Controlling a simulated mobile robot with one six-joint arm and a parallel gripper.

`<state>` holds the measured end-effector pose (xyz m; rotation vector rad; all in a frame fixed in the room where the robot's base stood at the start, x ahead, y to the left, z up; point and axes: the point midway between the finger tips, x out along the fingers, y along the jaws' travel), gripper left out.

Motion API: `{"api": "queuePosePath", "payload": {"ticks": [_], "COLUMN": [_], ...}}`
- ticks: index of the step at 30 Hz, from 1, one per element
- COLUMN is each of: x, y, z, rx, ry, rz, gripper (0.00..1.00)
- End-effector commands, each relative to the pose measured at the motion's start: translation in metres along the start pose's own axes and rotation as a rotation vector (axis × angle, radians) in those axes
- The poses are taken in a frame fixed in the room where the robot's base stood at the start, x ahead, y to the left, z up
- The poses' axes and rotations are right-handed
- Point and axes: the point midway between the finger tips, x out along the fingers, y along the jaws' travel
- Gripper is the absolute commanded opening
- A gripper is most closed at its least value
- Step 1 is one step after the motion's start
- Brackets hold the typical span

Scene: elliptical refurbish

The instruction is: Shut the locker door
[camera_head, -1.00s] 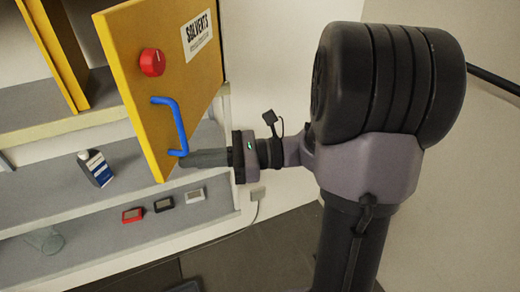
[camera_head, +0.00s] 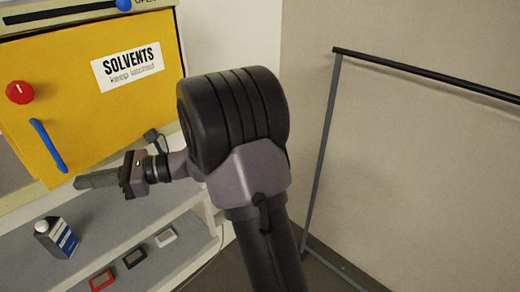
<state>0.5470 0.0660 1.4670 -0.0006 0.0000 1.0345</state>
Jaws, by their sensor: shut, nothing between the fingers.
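The yellow locker door (camera_head: 95,125) is at the upper left and bears a white "SOLVENTS" label (camera_head: 127,67). It has a red round knob (camera_head: 20,92) and a blue bar handle (camera_head: 48,146) near its left edge. A grey gap shows past its lower left edge, so the door looks ajar; how far is hard to tell. My gripper (camera_head: 80,182) is shut and empty, pointing left. Its tips appear by the door's lower edge, right of and below the handle. Whether they touch the door I cannot tell.
A dark bottle with a white cap (camera_head: 58,238) stands on the grey shelf (camera_head: 115,216) below. A dark rail frame (camera_head: 325,130) stands at the right wall.

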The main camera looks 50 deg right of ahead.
Motion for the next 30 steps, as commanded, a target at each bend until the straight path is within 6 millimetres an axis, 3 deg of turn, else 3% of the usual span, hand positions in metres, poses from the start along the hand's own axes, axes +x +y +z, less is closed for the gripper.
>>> {"api": "queuePosePath", "payload": {"ticks": [10,30], "x": [0.022,0.023], "y": [-0.022,-0.024], "z": [0.0,0.0], "rx": [0.0,0.0], "ry": [0.0,0.0], "rz": [0.001,0.0], "gripper": [0.0,0.0]}}
